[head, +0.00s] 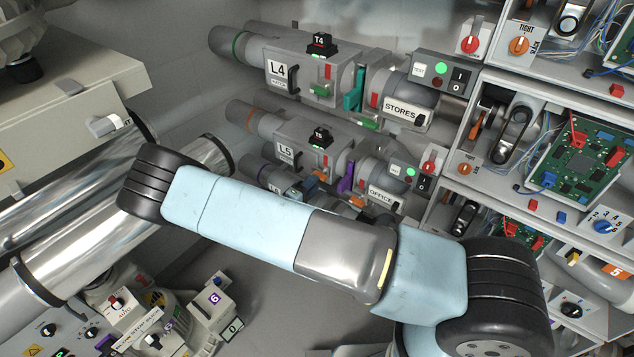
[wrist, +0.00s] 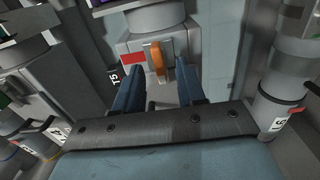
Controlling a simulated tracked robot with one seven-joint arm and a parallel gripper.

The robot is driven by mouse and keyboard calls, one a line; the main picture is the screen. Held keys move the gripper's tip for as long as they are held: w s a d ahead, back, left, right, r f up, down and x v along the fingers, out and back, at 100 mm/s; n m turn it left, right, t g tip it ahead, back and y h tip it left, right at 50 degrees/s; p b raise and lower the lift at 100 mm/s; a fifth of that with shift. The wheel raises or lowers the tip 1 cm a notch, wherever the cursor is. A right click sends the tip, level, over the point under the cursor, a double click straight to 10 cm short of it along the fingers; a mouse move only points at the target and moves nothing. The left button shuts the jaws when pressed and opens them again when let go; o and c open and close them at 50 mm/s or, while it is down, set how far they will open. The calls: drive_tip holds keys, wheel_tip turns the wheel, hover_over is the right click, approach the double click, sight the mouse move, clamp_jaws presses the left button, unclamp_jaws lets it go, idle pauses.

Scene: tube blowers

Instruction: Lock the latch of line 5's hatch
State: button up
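Line 5's hatch housing, a grey pipe unit with the L5 label (head: 285,152), is near the middle of the head view, partly behind my arm. In the wrist view an orange latch handle (wrist: 158,62) stands upright on a grey block beside a red mark (wrist: 133,58). A black T5 tag (wrist: 114,77) shows to its left. My gripper (wrist: 162,72) is open, one dark blue finger either side of the handle's lower end. I cannot tell if they touch it. The gripper is mostly hidden by my arm in the head view.
Line 4's pipe (head: 280,70) runs above, with a teal lever (head: 354,88). A purple lever (head: 346,175) and the OFFICE label (head: 381,195) are right of line 5's housing. Shelves with circuit boards (head: 580,160) fill the right. Shiny large pipes (head: 80,230) are left.

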drive_tip(key=v, duration=1)
drive_tip(key=shift+s, duration=0.2)
drive_tip(key=shift+a, duration=0.1)
